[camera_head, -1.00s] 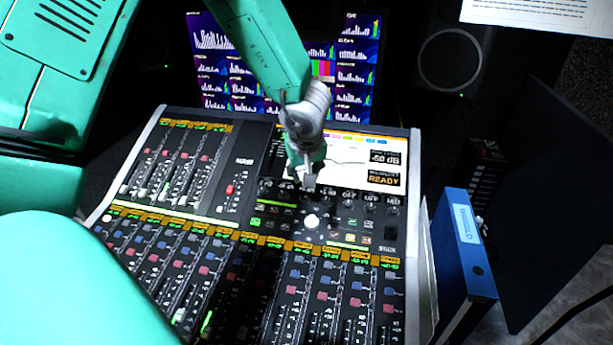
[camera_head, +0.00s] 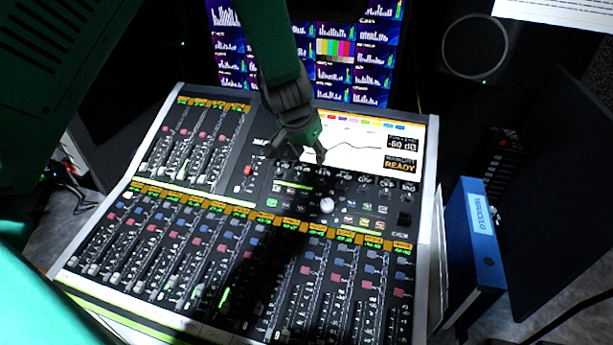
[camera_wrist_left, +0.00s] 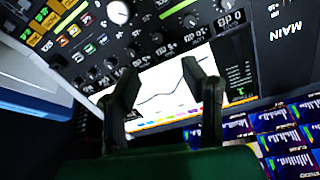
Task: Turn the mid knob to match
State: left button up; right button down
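The mixing console (camera_head: 432,200) has a row of small dark knobs (camera_head: 345,176) just below its built-in screen (camera_head: 362,150). The knob labels are too small to read, so I cannot tell which is the mid knob. My left gripper (camera_head: 297,157) is over the left end of this row, its two fingers spread with nothing between them. In the left wrist view the open fingers (camera_wrist_left: 165,78) frame the screen's curve, and several knobs (camera_wrist_left: 157,39) lie beyond the tips, apart from them. My right gripper is not in view.
A large pale round knob (camera_head: 327,206) sits below the small knobs. Fader strips (camera_head: 180,245) fill the front of the console. Monitors (camera_head: 350,65) stand behind it. A blue binder (camera_head: 480,235) stands close to its right side.

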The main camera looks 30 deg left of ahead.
aim_at(320, 179)
pick_arm(q)
jog(key=x, duration=1.1)
jog(key=shift+w+d+f+p, duration=0.1)
jog(key=shift+w+d+p, duration=0.1)
jog(key=shift+p, duration=0.15)
jog(key=shift+w+a+f, duration=0.15)
jog(key=shift+w+f, duration=0.15)
jog(key=shift+f, duration=0.35)
grip_shut()
